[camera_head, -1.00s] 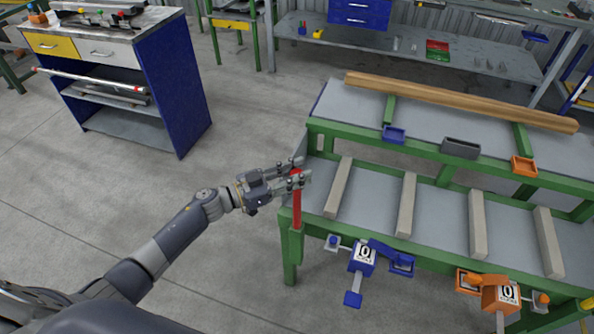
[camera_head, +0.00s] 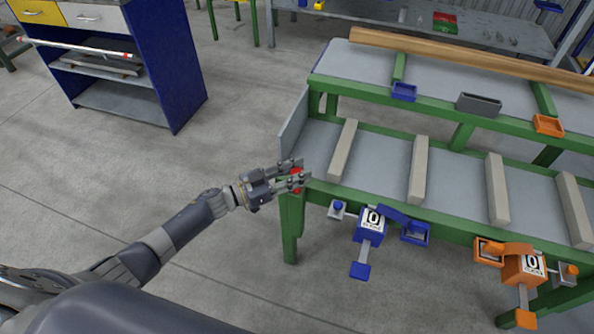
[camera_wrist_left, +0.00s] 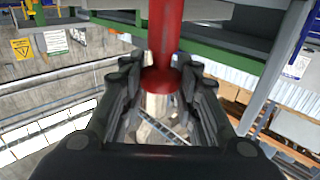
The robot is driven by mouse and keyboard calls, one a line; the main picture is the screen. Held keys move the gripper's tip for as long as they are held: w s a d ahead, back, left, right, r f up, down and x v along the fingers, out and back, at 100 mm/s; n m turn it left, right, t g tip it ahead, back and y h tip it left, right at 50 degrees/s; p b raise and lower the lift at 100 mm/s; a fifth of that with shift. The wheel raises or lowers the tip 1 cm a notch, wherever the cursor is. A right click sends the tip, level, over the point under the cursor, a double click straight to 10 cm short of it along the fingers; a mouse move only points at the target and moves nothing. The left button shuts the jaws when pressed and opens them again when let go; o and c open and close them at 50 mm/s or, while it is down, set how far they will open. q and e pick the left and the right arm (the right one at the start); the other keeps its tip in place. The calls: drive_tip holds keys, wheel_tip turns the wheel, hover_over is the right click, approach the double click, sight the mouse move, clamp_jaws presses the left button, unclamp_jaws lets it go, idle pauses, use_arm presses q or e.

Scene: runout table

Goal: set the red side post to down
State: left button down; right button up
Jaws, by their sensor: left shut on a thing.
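The red side post (camera_head: 297,187) is at the near left corner of the green-framed runout table (camera_head: 372,196). In the head view only a short red piece of it shows at my left gripper (camera_head: 300,177). In the left wrist view the red post (camera_wrist_left: 165,35) runs down from the top edge to a wide round red end between my fingers. My left gripper is shut on this end. The fingers hide part of the post in the head view, so its full tilt is hard to tell there. My right gripper is not in view.
A blue clamp unit marked 0 (camera_head: 371,225) and an orange one (camera_head: 525,267) hang on the table's front. A grey plate (camera_head: 294,126) stands at the table's left end. A blue cabinet (camera_head: 168,65) stands back left, with clear floor between.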

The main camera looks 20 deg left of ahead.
use_arm(q)
drive_tip(key=shift+s+f, duration=0.1)
drive_tip(key=shift+f, duration=0.15)
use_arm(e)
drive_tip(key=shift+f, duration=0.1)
use_arm(q)
drive_tip(key=c, duration=1.2)
unclamp_jaws()
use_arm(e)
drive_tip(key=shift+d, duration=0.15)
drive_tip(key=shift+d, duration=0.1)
use_arm(q)
drive_tip(key=v, duration=1.2)
